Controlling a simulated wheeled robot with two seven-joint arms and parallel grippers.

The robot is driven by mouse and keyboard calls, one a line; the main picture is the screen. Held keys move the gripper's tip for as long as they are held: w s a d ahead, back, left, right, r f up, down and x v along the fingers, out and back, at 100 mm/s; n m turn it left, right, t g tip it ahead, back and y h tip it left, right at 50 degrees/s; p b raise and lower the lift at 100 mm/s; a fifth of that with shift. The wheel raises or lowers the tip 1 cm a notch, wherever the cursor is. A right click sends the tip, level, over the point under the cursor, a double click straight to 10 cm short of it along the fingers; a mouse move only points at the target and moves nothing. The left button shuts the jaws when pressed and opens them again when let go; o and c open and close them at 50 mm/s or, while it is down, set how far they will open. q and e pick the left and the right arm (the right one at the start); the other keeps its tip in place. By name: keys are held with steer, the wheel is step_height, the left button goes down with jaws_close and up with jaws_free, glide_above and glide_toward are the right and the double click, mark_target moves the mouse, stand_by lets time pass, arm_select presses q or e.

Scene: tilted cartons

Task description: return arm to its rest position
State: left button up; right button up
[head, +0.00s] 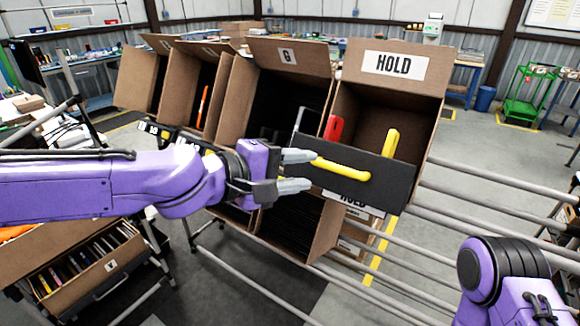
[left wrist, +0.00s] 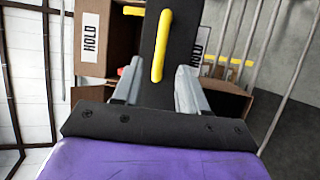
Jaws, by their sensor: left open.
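My left gripper (head: 297,171) is open in the middle of the head view, its arm reaching in from the left. Its fingertips are by the left end of a black panel-like item with a yellow handle (head: 387,183), at the front of the tilted HOLD carton (head: 428,105). In the left wrist view, the black item (left wrist: 152,40) shows between the two spread fingers; I cannot tell whether they touch it. Part of my right arm (head: 492,275) is at the lower right; its gripper is out of view.
A red item (head: 334,128) and a yellow item (head: 391,143) stand in the HOLD carton. The G carton (head: 290,58) and other tilted cartons stand to its left. Metal rails (head: 490,240) run to the right. A lower box of files (head: 90,265) sits below my left arm.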

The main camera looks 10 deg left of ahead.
arm_select(q)
steer(key=shift+v, duration=1.05)
